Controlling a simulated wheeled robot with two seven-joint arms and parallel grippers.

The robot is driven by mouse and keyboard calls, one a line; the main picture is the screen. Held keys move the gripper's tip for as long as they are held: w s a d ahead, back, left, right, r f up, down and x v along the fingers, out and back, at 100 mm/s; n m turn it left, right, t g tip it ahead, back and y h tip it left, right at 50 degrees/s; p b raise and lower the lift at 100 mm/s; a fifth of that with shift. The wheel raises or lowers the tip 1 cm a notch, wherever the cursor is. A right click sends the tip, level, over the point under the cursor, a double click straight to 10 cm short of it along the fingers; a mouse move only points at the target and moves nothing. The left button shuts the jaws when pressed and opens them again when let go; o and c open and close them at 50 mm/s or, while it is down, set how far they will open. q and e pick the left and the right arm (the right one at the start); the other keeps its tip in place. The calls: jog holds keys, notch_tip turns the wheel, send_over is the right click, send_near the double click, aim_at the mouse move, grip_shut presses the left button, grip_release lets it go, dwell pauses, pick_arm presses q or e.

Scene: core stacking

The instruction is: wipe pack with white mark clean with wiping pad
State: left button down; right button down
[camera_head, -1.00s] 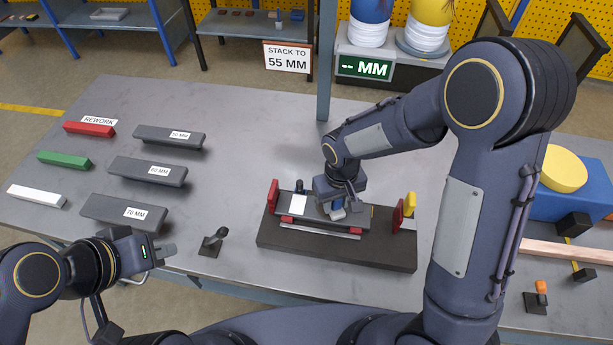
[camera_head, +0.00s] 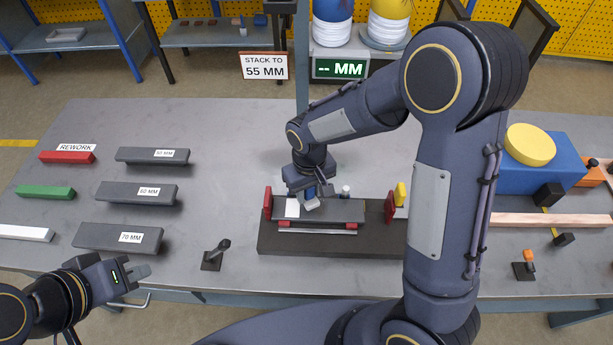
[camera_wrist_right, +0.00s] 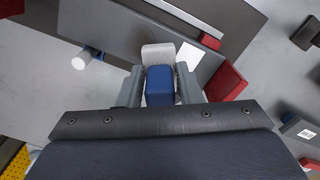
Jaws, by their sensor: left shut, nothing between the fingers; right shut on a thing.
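The wiping pad, with a blue grip (camera_wrist_right: 160,86) and a pale pad (camera_wrist_right: 158,55), is between the fingers of my right gripper (camera_head: 308,197). The right gripper is shut on it, low over the pack. The dark grey pack (camera_head: 340,210) lies in the fixture. Its white mark (camera_head: 292,208) is near its left end, just left of the pad, and also shows in the wrist view (camera_wrist_right: 189,56). Whether the pad touches the pack, I cannot tell. My left gripper (camera_head: 140,269) is shut and empty at the lower left, over the table's front edge.
The fixture base (camera_head: 330,245) has red end blocks (camera_head: 268,203) and a yellow knob (camera_head: 400,194). A white-topped post (camera_head: 346,190) stands behind the pack. Grey bars (camera_head: 120,238) lie left, and a small black stand (camera_head: 212,260) is between them and the fixture.

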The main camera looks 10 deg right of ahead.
jog(key=shift+w+a+r+p, duration=0.1)
jog(key=shift+r+p, duration=0.2)
jog(key=shift+r, duration=0.2)
jog(key=shift+w+a+r+p, duration=0.1)
jog(key=shift+r+p, duration=0.15)
jog(key=shift+r, duration=0.25)
jog(key=shift+s+r+p, duration=0.15)
jog(key=shift+r+p, duration=0.65)
jog(key=shift+r, duration=0.35)
jog(key=shift+d, duration=0.15)
